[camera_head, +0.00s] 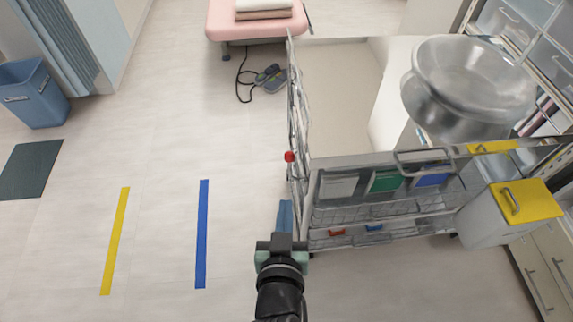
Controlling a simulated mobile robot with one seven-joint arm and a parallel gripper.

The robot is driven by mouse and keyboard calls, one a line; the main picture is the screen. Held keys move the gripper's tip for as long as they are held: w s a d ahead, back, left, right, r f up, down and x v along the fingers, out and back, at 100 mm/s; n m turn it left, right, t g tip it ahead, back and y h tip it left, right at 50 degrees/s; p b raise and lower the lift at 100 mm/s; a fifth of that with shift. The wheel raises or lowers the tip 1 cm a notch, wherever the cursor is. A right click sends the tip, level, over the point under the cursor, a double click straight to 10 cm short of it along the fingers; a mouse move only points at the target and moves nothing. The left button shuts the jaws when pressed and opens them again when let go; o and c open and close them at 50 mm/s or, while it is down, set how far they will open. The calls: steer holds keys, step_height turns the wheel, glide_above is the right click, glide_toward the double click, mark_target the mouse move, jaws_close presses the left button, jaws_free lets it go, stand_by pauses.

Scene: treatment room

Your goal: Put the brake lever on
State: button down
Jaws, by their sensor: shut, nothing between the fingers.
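The wheeled wire cart (380,160) stands right of centre. A small red knob (289,156) sits on the cart's left side rail. It looks like the end of a lever, but its shaft and angle are too small to make out. My gripper (284,208) is low in the picture, just left of the cart's near left corner. Its narrow blue fingers are shut with nothing between them. They point up the picture toward the red knob, with a clear gap. I cannot tell whether the fingers touch the cart's frame. The cart's wheels are mostly hidden.
Steel bowls (470,82) stand on the cart, and a yellow-lidded bin (520,205) is at its right. Drawers line the right edge. A pink couch (255,20) and a corded pedal (270,78) are beyond. Floor with yellow (115,240) and blue (202,235) strips is free at left.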

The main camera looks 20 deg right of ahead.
mark_target(289, 159)
steer(key=x, duration=1.4)
steer(key=shift+f+b, duration=0.1)
steer(key=shift+b, duration=0.2)
steer(key=shift+w, duration=0.1)
